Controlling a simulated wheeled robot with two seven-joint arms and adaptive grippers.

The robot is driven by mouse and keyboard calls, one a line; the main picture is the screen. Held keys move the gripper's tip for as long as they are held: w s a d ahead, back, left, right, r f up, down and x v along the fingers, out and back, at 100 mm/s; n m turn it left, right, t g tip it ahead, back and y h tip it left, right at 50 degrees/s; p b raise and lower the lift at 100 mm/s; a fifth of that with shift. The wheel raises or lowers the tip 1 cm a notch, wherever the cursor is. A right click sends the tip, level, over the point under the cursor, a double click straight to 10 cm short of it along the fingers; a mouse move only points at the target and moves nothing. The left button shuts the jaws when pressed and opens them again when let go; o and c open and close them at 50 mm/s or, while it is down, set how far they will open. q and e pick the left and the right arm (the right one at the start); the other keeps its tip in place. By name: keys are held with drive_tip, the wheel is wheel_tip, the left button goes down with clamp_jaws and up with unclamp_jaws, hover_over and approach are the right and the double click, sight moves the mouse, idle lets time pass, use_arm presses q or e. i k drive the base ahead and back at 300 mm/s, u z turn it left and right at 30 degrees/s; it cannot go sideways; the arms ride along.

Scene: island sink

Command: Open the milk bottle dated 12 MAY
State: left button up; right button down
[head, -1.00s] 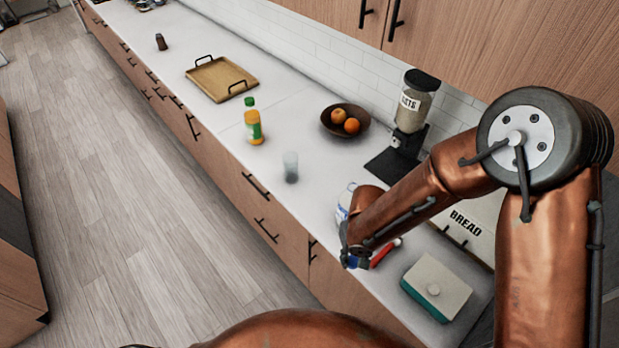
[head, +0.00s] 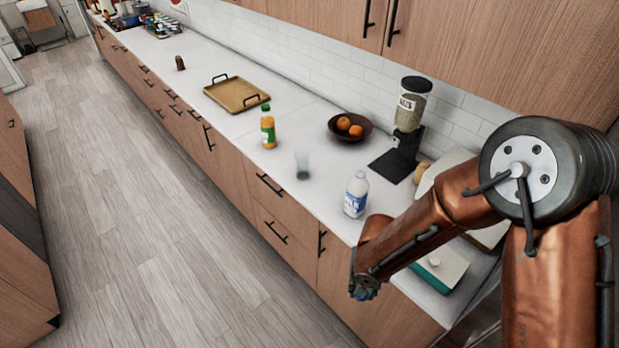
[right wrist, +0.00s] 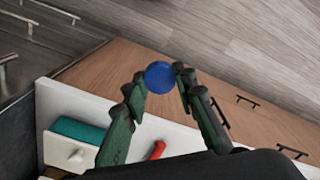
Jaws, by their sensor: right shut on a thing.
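A milk bottle (head: 356,195) with a white body and blue label stands upright on the counter near its front edge in the head view. Its top looks white, with no blue cap on it. The date is too small to read. My right gripper (head: 363,290) is beyond the counter's front edge, below and apart from the bottle in the picture. In the right wrist view, my right gripper (right wrist: 161,80) is shut on a round blue cap (right wrist: 160,77) at its fingertips. My left gripper is not in view.
A glass (head: 303,166), a juice bottle (head: 268,130), a fruit bowl (head: 335,122), a tray (head: 236,94) and a dispenser (head: 411,105) stand on the counter (head: 222,136). A teal and white box (head: 440,268) is behind my right arm. A red object (right wrist: 157,150) lies on the counter.

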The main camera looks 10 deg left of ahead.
sight(358, 188)
drive_tip(key=u, duration=0.75)
drive_tip(key=i, duration=1.35)
drive_tip(key=z, duration=0.3)
